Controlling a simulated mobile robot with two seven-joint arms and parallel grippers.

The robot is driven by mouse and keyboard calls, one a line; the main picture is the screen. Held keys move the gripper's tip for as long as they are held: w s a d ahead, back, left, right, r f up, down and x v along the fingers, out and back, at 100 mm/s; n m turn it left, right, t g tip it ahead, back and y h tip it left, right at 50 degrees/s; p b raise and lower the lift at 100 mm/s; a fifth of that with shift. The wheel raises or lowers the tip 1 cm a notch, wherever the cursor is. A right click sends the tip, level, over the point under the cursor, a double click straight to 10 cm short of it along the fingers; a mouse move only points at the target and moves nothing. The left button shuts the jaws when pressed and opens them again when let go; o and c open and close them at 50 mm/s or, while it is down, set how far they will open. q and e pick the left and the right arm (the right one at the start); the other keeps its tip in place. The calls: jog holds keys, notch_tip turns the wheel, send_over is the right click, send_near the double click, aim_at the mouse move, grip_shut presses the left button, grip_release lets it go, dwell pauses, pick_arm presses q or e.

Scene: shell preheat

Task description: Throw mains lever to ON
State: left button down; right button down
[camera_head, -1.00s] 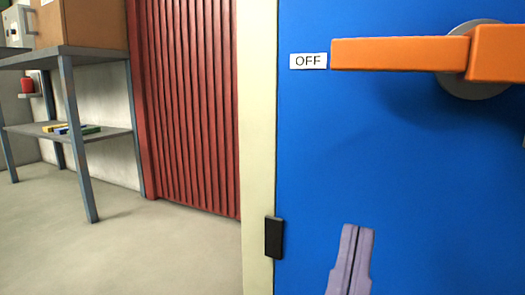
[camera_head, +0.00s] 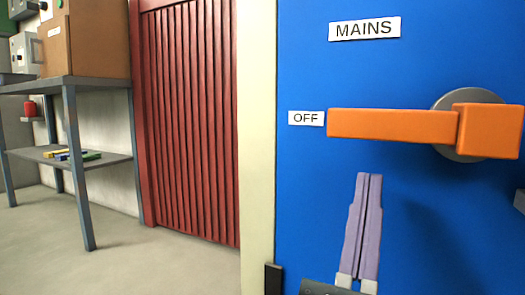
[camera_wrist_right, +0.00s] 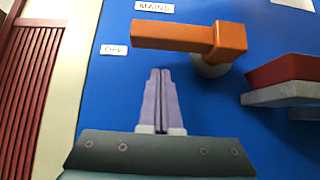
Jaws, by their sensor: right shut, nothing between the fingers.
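The orange mains lever (camera_head: 392,125) lies level on the blue panel (camera_head: 310,200). Its free end points left at the OFF label (camera_head: 306,118), and its pivot end sits on a round grey hub (camera_head: 452,152). The MAINS label (camera_head: 365,28) is above it. My right gripper (camera_head: 370,176) is shut and empty, below the lever and apart from it in the picture. In the right wrist view the gripper (camera_wrist_right: 160,72) points up at the lever (camera_wrist_right: 190,40), with its fingertips a little below it. My left gripper is not in view.
A red and grey block-like part (camera_wrist_right: 285,80) juts from the panel, right of the lever in the wrist view. A cream post (camera_head: 255,150) edges the panel. A red ribbed door (camera_head: 190,120) and a shelf unit (camera_head: 75,150) stand to the left.

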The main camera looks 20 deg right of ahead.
aim_at(413, 126)
notch_tip(413, 126, up, 3)
jog(key=shift+s+f, duration=0.1)
jog(key=shift+a, duration=0.1)
dwell(0.4)
